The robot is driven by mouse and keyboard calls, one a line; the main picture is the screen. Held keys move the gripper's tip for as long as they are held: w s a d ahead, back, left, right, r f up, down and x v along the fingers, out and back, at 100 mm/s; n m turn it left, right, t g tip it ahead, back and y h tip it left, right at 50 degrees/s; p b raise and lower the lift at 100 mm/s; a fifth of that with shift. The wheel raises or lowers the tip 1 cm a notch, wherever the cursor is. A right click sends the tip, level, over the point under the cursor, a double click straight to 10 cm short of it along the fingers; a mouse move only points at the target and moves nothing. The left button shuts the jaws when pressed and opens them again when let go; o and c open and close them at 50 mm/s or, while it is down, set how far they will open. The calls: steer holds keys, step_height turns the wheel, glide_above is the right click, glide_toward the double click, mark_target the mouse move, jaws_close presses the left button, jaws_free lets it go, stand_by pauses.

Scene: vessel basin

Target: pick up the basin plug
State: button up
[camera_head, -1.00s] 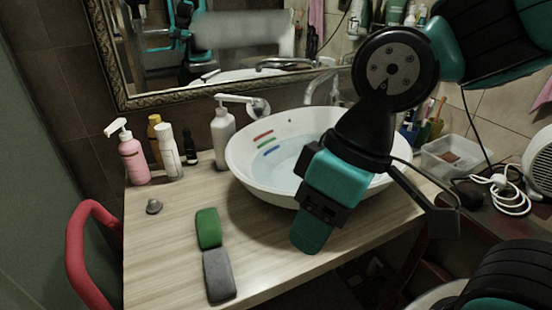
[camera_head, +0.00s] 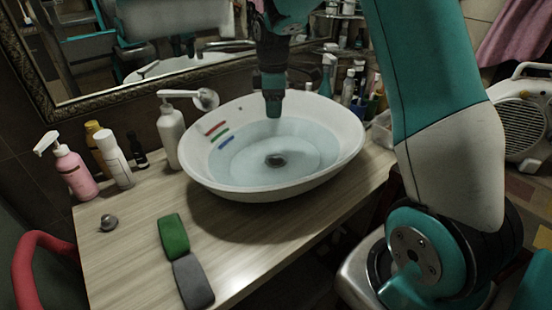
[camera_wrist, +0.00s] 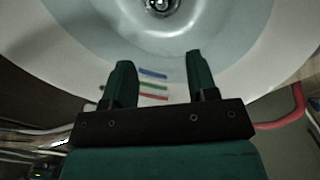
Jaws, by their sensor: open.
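A small grey metal knob-topped piece, which looks like the basin plug (camera_head: 108,222), lies on the left part of the wooden counter. The white round basin (camera_head: 345,152) stands on the counter with pale blue water in it and a dark round drain (camera_head: 275,160) at its bottom. The drain shows at the top edge of the wrist view (camera_wrist: 160,6). My gripper (camera_head: 273,108) is over the back part of the basin, well to the right of the plug. In the wrist view its two fingers (camera_wrist: 158,62) stand apart with nothing between them.
A green and grey sponge-like pair of blocks (camera_head: 183,262) lies at the counter front. A pink pump bottle (camera_head: 72,172), a white bottle (camera_head: 116,160) and a white dispenser (camera_head: 171,135) stand along the back. A red curved rail (camera_head: 35,262) is at the left. Counter around the plug is clear.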

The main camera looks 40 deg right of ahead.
steer(key=p, duration=0.2)
glide_above(276, 154)
steer(key=f, duration=1)
steer(key=shift+w+a+f, duration=0.15)
steer(key=shift+w+a, duration=0.05)
steer(key=shift+a, duration=0.1)
steer(key=shift+s+d+f+p, duration=0.15)
steer(key=shift+f+p, duration=0.2)
steer(key=shift+f, duration=1)
steer(key=shift+s+d+f+p, duration=0.15)
steer(key=shift+f+p, duration=0.2)
steer(key=shift+f, duration=0.95)
jaws_close()
